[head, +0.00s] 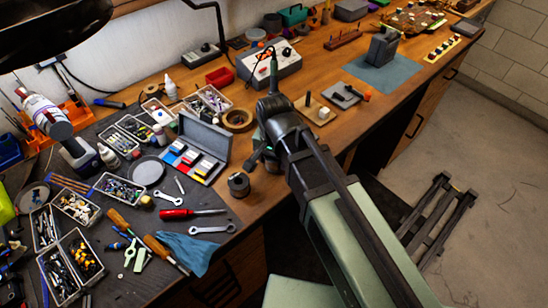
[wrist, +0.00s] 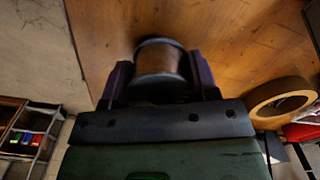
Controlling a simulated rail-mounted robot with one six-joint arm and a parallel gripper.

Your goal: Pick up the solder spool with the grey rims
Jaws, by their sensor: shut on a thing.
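The solder spool (wrist: 160,60) shows in the wrist view, with grey rims and a brownish winding between them. My gripper (wrist: 160,76) is shut on it, one dark finger on each side of the spool. In the head view my gripper (head: 262,156) is over the wooden bench, right of the open grey case; the held spool is mostly hidden there by my gripper and arm. Whether the spool touches the bench or is clear of it, I cannot tell.
A dark round spool-like item (head: 238,186) stands near the bench's front edge, left of my gripper. The left side is crowded with tools and bins.

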